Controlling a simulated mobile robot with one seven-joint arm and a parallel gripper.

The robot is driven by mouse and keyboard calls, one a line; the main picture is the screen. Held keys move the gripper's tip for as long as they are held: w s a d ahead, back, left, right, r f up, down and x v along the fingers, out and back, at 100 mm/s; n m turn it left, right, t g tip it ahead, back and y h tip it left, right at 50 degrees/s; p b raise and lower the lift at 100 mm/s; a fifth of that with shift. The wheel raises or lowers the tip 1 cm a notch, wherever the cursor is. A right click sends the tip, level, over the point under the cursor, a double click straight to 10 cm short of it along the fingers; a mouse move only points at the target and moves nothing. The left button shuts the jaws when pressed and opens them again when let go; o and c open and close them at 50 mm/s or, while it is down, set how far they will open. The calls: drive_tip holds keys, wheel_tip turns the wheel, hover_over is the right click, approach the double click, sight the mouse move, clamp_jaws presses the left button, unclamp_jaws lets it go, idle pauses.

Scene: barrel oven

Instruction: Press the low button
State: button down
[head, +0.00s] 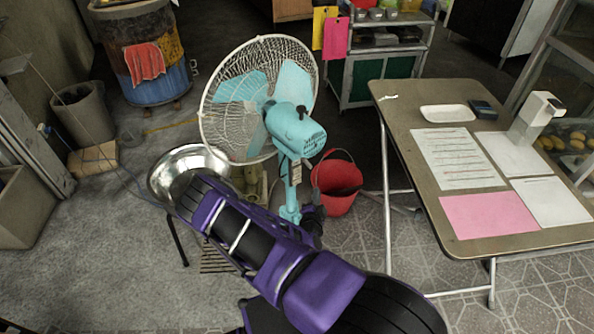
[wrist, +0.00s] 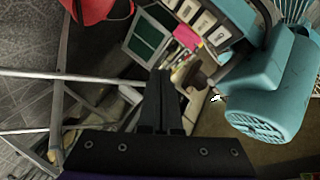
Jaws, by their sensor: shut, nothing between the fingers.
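A turquoise standing fan (head: 292,128) with a white wire cage stands in the middle of the head view. Its small control box (head: 295,172) is on the pole below the motor. In the wrist view the control box (wrist: 232,18) is at the top, with a row of pale, labelled buttons (wrist: 203,22). The labels are too small to read, so I cannot tell which button is low. My gripper (wrist: 161,72) is shut and empty, below and left of the buttons in the wrist view, apparently apart from them. In the head view my gripper (head: 317,210) is dark beside the fan pole, partly hidden by my arm.
A red bucket (head: 337,184) stands just right of the fan pole. A metal bowl (head: 184,165) on a stand is at the left. A folding table (head: 405,115) with papers fills the right. Free floor lies at the lower left.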

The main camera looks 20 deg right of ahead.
sight(300, 170)
drive_tip(key=w+a+b, duration=0.2)
drive_tip(key=w+b, duration=0.1)
drive_tip(key=w, duration=0.5)
drive_tip(key=shift+w+b, duration=0.3)
drive_tip(key=shift+b, duration=0.1)
idle(1.7)
drive_tip(key=shift+w, duration=0.4)
drive_tip(key=shift+w+a+b, duration=0.15)
drive_tip(key=shift+w+b, duration=0.25)
idle(0.5)
drive_tip(key=shift+s, duration=0.15)
drive_tip(key=shift+s+d+p, duration=0.2)
drive_tip(key=shift+s+p, duration=0.3)
drive_tip(key=shift+s, duration=0.25)
